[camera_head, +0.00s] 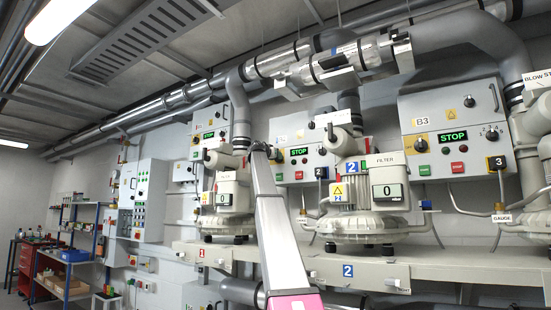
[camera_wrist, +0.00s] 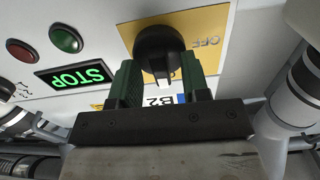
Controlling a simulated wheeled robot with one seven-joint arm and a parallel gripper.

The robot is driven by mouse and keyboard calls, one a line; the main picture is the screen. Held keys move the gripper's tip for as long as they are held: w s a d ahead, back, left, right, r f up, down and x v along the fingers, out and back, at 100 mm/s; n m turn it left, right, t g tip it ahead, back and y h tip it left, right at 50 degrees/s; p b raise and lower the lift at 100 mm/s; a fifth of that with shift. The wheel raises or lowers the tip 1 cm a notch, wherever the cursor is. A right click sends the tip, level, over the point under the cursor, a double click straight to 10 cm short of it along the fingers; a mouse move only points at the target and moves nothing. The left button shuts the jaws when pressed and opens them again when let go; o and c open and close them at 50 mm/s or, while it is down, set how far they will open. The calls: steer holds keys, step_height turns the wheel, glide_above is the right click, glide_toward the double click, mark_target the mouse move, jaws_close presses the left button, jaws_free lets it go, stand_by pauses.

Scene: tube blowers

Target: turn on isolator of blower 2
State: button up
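The isolator of blower 2 is a black rotary knob (camera_wrist: 160,52) on a yellow plate (camera_wrist: 200,28) in the wrist view, which looks upside down. "OFF" is printed beside the knob, and part of a "B2" label shows below it. My gripper (camera_wrist: 158,72) has its two green fingers apart, one on each side of the knob's lower part; I cannot tell whether they touch it. In the head view my gripper (camera_head: 265,150) is at the left part of the blower 2 panel (camera_head: 313,128) and hides the knob. The panel display (camera_head: 299,152) reads STOP in green.
Blower 2 (camera_head: 345,190) stands on the bench right of my arm, its gauge showing 0. Panel B3 (camera_head: 452,115) is farther right.

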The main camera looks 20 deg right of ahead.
steer(key=shift+a, duration=0.1)
steer(key=v, duration=1)
steer(key=shift+s+a, duration=0.2)
steer(key=shift+s, duration=0.1)
